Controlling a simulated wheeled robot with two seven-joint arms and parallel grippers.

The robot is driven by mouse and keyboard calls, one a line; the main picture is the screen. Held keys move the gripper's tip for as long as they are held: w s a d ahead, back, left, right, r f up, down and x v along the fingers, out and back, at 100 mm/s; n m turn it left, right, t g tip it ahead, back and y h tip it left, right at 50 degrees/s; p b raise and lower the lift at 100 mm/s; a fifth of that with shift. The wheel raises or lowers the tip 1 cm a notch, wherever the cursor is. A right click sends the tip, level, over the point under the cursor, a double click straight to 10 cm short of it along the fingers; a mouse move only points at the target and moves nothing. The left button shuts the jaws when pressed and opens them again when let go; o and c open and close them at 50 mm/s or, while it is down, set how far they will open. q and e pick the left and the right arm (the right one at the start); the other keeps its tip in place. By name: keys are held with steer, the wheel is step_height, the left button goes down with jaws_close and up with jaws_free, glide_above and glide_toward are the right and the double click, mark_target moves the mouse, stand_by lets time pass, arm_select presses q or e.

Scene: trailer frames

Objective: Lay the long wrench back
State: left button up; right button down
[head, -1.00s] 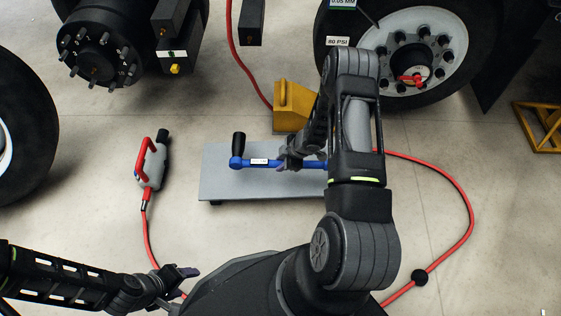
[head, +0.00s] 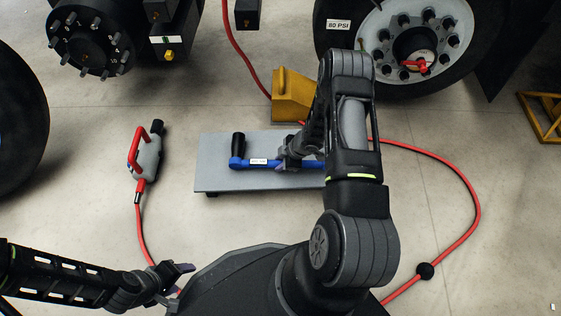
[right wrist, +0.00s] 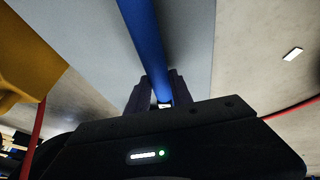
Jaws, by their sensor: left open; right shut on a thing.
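The long wrench (head: 258,162) is a blue bar with a black upright handle at its left end and a white label. It lies along the grey platform (head: 225,182); whether it touches the surface I cannot tell. My right gripper (head: 286,160) is shut on the blue bar, right of the label. My right arm hides the bar's right end. In the right wrist view, the blue bar (right wrist: 146,35) runs up from between the fingers (right wrist: 160,92), over the grey surface. My left gripper (head: 186,280) is open and empty at the lower left, away from the platform.
A yellow wheel chock (head: 291,96) stands behind the platform, by the wheel (head: 413,40). A grey and red power tool (head: 146,152) lies left of the platform with its red hose. More red hose (head: 474,205) curves across the floor at right. A bare hub (head: 92,38) is at upper left.

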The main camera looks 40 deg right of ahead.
steer(key=shift+f+b, duration=0.4)
steer(key=shift+f, duration=0.05)
stand_by(0.5)
steer(key=c, duration=1.4)
jaws_free()
steer(key=o, duration=0.3)
steer(key=shift+o, duration=0.2)
steer(key=shift+s, duration=0.1)
steer(key=shift+s+d+r+p, duration=0.1)
steer(key=shift+r+p, duration=0.2)
steer(key=shift+r, duration=0.1)
steer(key=p+v, duration=0.3)
steer(key=v, duration=0.4)
